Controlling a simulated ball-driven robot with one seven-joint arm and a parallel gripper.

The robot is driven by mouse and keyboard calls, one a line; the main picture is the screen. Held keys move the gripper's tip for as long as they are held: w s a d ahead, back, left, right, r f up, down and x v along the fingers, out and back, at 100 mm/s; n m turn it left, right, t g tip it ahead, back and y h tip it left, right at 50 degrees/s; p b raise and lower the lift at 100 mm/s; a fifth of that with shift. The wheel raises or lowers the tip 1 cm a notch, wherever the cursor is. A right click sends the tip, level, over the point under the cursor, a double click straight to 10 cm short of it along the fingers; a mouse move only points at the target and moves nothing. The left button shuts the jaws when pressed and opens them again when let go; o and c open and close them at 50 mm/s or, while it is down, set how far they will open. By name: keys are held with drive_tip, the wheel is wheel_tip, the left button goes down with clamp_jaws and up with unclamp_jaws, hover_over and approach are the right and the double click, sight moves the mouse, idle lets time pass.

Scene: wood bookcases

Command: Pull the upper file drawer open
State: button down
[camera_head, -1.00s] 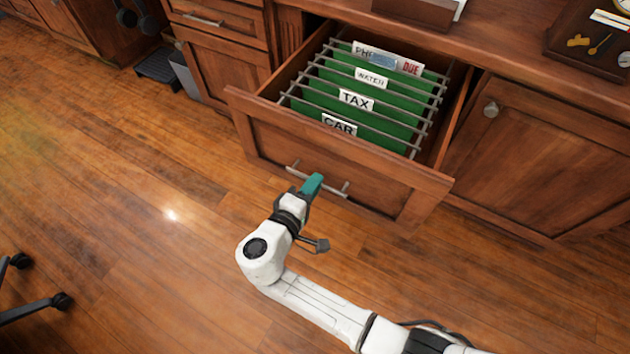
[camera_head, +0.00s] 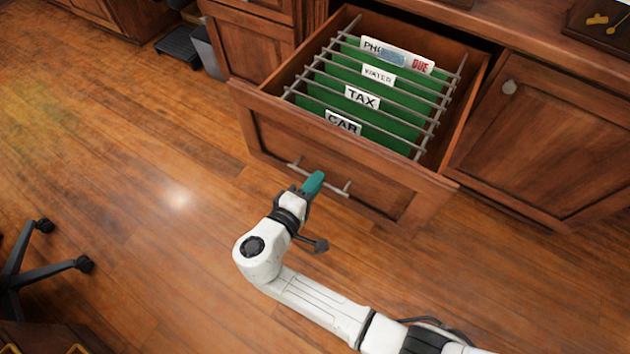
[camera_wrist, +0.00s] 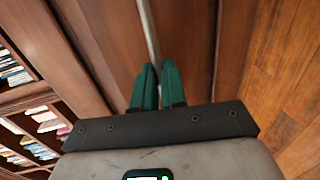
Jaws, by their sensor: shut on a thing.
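The upper file drawer (camera_head: 330,168) is pulled well out of the wood cabinet in the head view. Inside it hang green folders (camera_head: 395,128) with labels such as CAR, TAX and WATER. A metal bar handle (camera_head: 335,189) runs across its front; it also shows in the wrist view (camera_wrist: 148,30). My gripper (camera_head: 313,182) has teal fingers and is shut on the handle near its middle. In the wrist view the two fingers (camera_wrist: 152,85) are close together with the bar running up from between them. The exact contact is hidden by the fingers.
A cabinet door (camera_head: 560,150) with a round knob is to the right of the drawer. Wheeled chair legs (camera_head: 45,262) stand at the left. A grey bin (camera_head: 208,52) is at the back left. The wood floor (camera_head: 140,200) in front is mostly clear.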

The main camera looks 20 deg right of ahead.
drive_tip(key=shift+f, duration=0.1)
drive_tip(key=c, duration=1.2)
unclamp_jaws()
drive_tip(key=p+v, duration=0.1)
drive_tip(key=v, duration=1)
drive_tip(key=shift+d, duration=0.1)
